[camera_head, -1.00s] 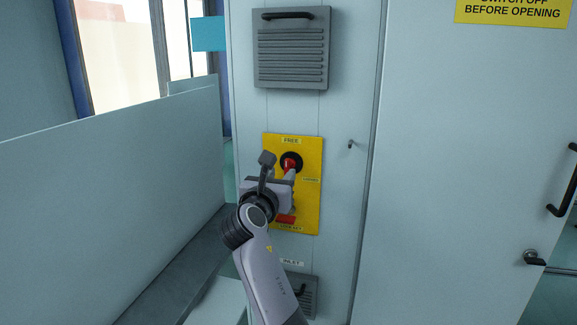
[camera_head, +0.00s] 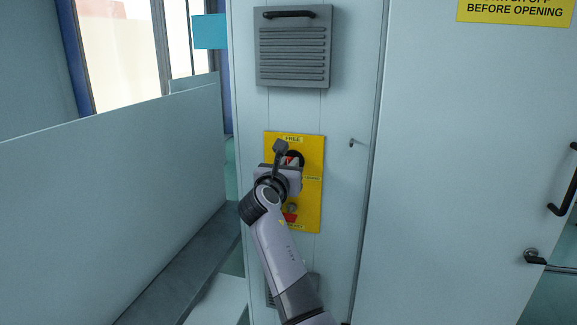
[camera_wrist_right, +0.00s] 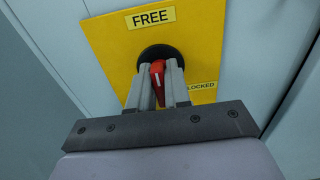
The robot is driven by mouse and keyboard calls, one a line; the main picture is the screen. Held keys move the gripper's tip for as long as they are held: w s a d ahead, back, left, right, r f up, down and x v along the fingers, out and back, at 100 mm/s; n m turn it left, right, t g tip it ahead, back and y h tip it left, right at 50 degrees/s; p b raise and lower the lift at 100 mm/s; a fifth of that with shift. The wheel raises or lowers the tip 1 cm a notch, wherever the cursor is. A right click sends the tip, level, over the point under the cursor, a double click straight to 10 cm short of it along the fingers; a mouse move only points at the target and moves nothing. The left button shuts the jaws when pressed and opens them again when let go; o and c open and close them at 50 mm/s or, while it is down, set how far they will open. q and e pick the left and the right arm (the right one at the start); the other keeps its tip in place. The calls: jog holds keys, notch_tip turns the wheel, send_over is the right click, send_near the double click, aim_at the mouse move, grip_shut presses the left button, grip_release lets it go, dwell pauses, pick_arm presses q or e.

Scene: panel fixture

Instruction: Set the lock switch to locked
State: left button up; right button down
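The lock switch (camera_head: 300,156) has a red handle on a round black base, on a yellow panel (camera_head: 314,205). In the right wrist view, the red handle (camera_wrist_right: 157,77) has a small white mark. A FREE label (camera_wrist_right: 150,17) is above it and a LOCKED label (camera_wrist_right: 201,87) to its right. My right gripper (camera_head: 289,163) is at the switch, covering part of it in the head view. In the wrist view its fingers (camera_wrist_right: 161,75) are close on both sides of the handle, shut on it. The handle's exact direction is hard to tell. My left gripper is not in view.
Lower on the yellow panel is a red part (camera_head: 290,217) beside a round grey one. A grey louvred cover (camera_head: 293,50) with a black handle is above. A small hook (camera_head: 352,142) sticks out on the right. A low partition (camera_head: 110,205) stands at left.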

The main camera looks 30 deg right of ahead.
jog(key=shift+m, duration=0.3)
jog(key=shift+m+p, duration=0.35)
jog(key=shift+m, duration=1.25)
jog(key=m, duration=0.4)
jog(key=shift+s+d+f, duration=0.1)
jog(key=shift+f, duration=0.05)
jog(key=m+b, duration=0.2)
jog(key=m, duration=0.3)
jog(key=shift+f, duration=0.15)
jog(key=m+b, duration=0.2)
jog(key=m, duration=0.2)
jog(key=shift+s+m+b, duration=0.1)
jog(key=shift+m+b, duration=0.25)
jog(key=shift+m, duration=0.35)
jog(key=c, duration=1.2)
grip_release()
jog(key=shift+d, duration=0.1)
